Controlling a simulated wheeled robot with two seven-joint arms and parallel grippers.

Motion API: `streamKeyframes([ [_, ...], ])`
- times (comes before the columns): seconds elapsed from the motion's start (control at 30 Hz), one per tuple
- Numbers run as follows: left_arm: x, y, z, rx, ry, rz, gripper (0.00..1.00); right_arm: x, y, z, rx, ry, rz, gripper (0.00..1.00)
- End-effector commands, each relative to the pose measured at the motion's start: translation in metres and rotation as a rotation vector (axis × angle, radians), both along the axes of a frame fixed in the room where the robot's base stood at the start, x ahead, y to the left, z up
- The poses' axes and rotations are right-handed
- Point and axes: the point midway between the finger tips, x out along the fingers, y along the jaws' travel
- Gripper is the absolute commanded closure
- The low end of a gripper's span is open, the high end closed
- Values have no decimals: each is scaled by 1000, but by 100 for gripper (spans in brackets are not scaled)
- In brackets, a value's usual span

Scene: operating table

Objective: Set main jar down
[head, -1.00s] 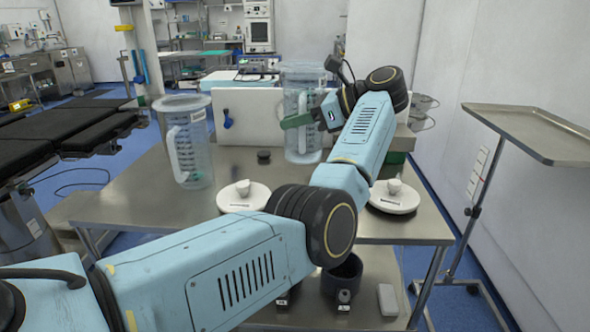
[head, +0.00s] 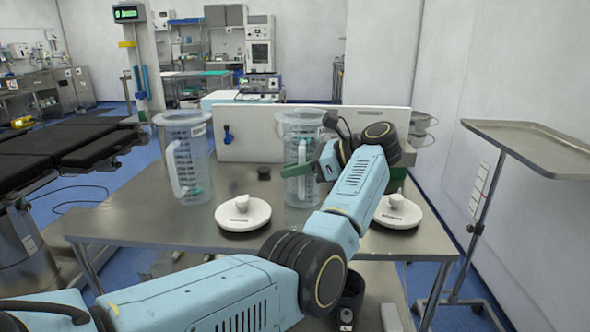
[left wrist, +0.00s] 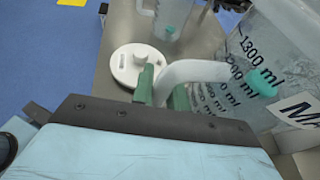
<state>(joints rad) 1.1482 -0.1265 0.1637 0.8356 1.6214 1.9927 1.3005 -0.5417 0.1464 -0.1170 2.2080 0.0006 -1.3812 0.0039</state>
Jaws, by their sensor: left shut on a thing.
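The main jar (head: 298,140), a clear graduated jar, stands upright at the middle of the steel table (head: 130,212). In the left wrist view the jar (left wrist: 285,60) shows its ml marks and part of a label starting "MA". My left gripper (head: 305,168) has its green fingers shut on the jar's pale handle, also seen in the left wrist view (left wrist: 205,70). The jar's base is at or very near the tabletop; I cannot tell whether it touches. My right gripper is out of view.
A second clear jar (head: 190,160) stands to the left on the table. White round lids lie at the front left (head: 243,216) and right (head: 397,214). A small dark knob (head: 263,173) lies between the jars. A white panel (head: 250,140) stands behind.

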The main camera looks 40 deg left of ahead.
Motion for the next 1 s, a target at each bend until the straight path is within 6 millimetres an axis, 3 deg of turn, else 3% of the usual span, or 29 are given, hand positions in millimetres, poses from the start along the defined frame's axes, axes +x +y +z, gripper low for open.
streamKeyframes([
  [0.17, 0, 0, -1, 2, -3, -1, 100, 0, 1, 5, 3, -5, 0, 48],
  [0.2, 0, 0, -2, 0, 0, -1, 80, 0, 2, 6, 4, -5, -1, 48],
  [0.33, 0, 0, -1, 0, 1, -1, 63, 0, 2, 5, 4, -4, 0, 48],
  [0.73, 0, 0, 1, 0, 1, 0, 63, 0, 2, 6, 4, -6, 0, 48],
  [1.0, 13, -34, 17, -4, 2, -2, 63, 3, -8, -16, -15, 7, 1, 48],
])
